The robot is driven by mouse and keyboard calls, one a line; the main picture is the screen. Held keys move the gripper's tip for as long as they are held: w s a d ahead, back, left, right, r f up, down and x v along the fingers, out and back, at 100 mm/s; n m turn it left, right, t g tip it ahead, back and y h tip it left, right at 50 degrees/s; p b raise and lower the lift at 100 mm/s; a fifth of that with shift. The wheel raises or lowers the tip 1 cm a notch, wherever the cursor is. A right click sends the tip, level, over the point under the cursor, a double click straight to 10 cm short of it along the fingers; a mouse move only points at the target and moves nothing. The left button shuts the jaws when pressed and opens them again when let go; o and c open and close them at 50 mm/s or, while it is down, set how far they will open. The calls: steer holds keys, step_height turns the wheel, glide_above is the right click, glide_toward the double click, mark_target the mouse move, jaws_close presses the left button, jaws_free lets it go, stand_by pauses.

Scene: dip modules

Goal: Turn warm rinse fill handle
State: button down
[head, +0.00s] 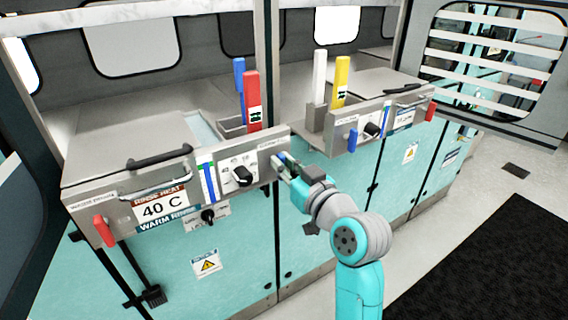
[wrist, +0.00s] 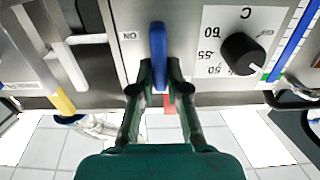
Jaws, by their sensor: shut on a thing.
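The warm rinse module (head: 130,175) is on the left in the head view, with a "40 C" sign (head: 161,207) on its front. A blue fill handle (wrist: 158,45) sticks out from the right end of its grey panel. My gripper (wrist: 159,75) is shut on this blue handle, with one finger on each side of its lower part in the wrist view. In the head view my gripper (head: 283,161) is at the panel's right end and hides most of the handle.
A black dial (wrist: 243,53) is beside the handle. A red handle (head: 104,230) is at the module's left end. The neighbouring module has another blue handle (head: 352,140) and a red one (head: 430,111). Red (head: 252,100) and yellow (head: 341,80) upright pieces stand behind the panels.

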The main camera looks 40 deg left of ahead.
steer(key=n, duration=0.4)
steer(key=s+n, duration=0.1)
steer(key=n, duration=0.4)
steer(key=f+n, duration=0.1)
steer(key=n, duration=0.3)
steer(key=shift+s+a+n, duration=0.2)
steer(key=shift+a+n, duration=0.1)
steer(key=shift+s+f+n, duration=0.1)
steer(key=shift+f+n, duration=0.1)
steer(key=shift+n, duration=0.85)
steer(key=shift+f+n, duration=0.15)
steer(key=shift+n, duration=0.9)
steer(key=c, duration=1.2)
jaws_free()
steer(key=shift+o, duration=0.2)
steer(key=shift+d, duration=0.1)
